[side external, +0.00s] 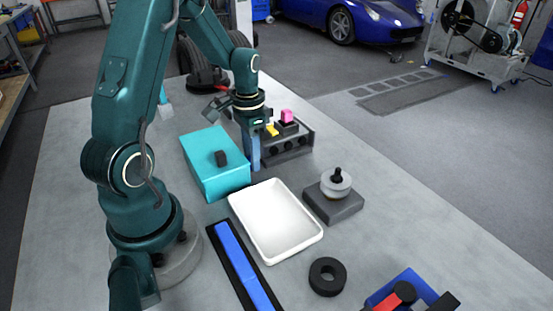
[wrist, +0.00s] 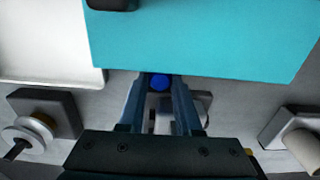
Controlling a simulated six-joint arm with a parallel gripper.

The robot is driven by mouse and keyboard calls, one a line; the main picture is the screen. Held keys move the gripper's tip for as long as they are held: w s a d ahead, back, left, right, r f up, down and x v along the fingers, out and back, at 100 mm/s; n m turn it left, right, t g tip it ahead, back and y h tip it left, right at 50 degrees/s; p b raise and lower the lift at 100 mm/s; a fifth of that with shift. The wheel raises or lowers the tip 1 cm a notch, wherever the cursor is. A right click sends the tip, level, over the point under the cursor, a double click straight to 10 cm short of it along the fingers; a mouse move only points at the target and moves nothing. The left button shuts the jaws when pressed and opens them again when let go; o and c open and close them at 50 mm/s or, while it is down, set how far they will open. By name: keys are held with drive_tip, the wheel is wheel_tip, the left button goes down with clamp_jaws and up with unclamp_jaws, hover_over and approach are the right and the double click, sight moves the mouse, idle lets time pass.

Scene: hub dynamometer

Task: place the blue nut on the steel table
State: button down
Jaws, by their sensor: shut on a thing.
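My gripper (side external: 253,163) points down just behind the right end of the teal box, beside a dark panel. In the wrist view the blue nut (wrist: 159,82) sits between the fingertips, and the fingers are shut on it. In the side view the fingers hide the nut. The steel table (side external: 400,240) is the broad grey surface below. I cannot tell how far the nut is above it.
The teal box (side external: 205,175) with a black piece on top is close to the fingers. The dark panel (side external: 290,150) stands behind. A white tray (side external: 275,222), a grey block with a hub (side external: 333,205) and a black ring (side external: 328,292) are in front.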

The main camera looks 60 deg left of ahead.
drive_tip(key=shift+f, duration=0.15)
drive_tip(key=c, duration=0.6)
unclamp_jaws()
wheel_tip(320, 180, up, 12)
drive_tip(key=s+d+r+t, duration=0.1)
drive_tip(key=s+d, duration=0.3)
drive_tip(key=d, duration=0.4)
drive_tip(key=s+d+r+t, duration=0.2)
drive_tip(key=s+d+t, duration=0.2)
drive_tip(key=d, duration=0.4)
drive_tip(key=shift+t, duration=0.3)
drive_tip(key=shift+s, duration=0.1)
